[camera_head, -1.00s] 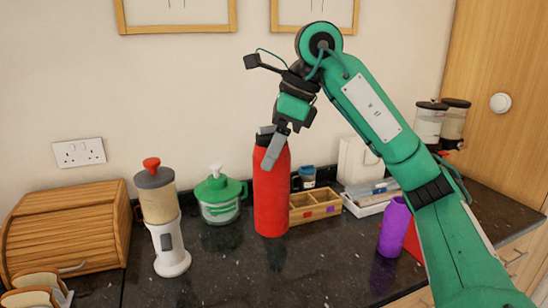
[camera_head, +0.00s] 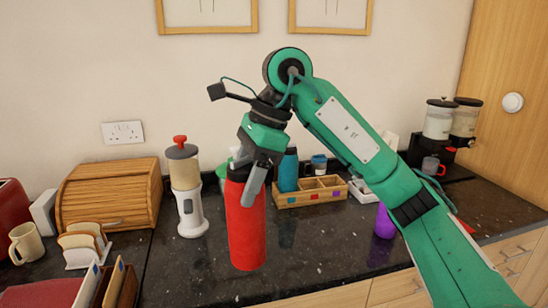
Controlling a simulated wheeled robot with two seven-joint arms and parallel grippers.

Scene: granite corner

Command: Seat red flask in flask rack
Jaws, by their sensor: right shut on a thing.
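The red flask (camera_head: 246,228) is upright in front of the back wall, left of and nearer than the flask rack. My right gripper (camera_head: 252,180) is shut on its top, fingers angled down across it. I cannot tell whether its base touches the counter. The wooden flask rack (camera_head: 322,197) stands near the wall, with open compartments and small coloured patches on its front. A blue flask (camera_head: 288,172) stands upright at the rack's left end. A purple flask (camera_head: 384,222) stands to the right, partly hidden by my right arm. My left gripper is not in view.
A white and grey dispenser with a red knob (camera_head: 186,190) stands left of the red flask. A wooden bread bin (camera_head: 108,190), toast rack (camera_head: 84,246) and mug (camera_head: 26,243) are farther left. Dark counter (camera_head: 310,250) is clear in front of the rack.

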